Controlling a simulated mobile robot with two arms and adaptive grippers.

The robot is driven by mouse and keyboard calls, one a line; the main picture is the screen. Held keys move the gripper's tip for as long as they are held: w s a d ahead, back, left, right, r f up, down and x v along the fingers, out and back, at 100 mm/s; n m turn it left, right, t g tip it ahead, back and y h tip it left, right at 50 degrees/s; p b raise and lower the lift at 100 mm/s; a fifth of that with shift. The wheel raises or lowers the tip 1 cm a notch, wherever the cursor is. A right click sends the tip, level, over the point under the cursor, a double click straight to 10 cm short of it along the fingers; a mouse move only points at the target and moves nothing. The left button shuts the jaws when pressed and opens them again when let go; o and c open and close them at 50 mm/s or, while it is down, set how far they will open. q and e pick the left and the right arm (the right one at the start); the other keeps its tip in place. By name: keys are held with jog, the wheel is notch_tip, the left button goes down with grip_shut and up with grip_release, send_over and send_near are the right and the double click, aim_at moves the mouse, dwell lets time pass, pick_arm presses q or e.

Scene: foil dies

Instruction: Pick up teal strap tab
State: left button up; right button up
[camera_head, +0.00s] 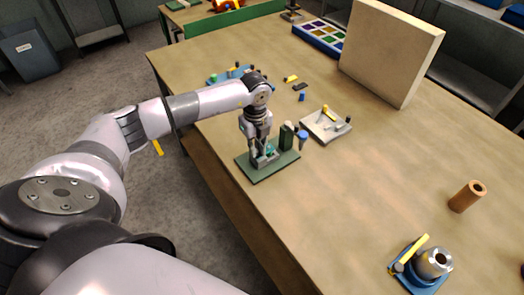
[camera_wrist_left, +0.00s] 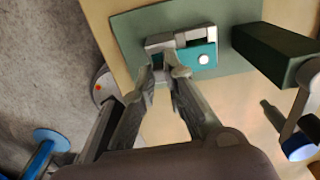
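The teal strap tab (camera_wrist_left: 203,55) lies in a small grey fixture (camera_wrist_left: 158,43) on a dark green plate (camera_wrist_left: 135,25); a round white spot shows on the teal. In the head view the plate (camera_head: 258,176) lies near the table's left edge. My left gripper (camera_head: 263,152) points down at the fixture. In the left wrist view its fingertips (camera_wrist_left: 165,75) are apart, close over the fixture's near edge and left of the white spot. A gap shows between them; whether they touch anything is unclear. My right gripper is not in view.
A dark green block (camera_head: 286,136) stands on the plate beside the gripper, with a blue-topped tool (camera_head: 302,136) by it. A grey tray (camera_head: 316,128) lies behind to the right. A large beige box (camera_head: 390,52) stands at the back. The table's middle right is mostly clear.

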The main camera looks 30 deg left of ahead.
pick_arm(q)
grip_shut()
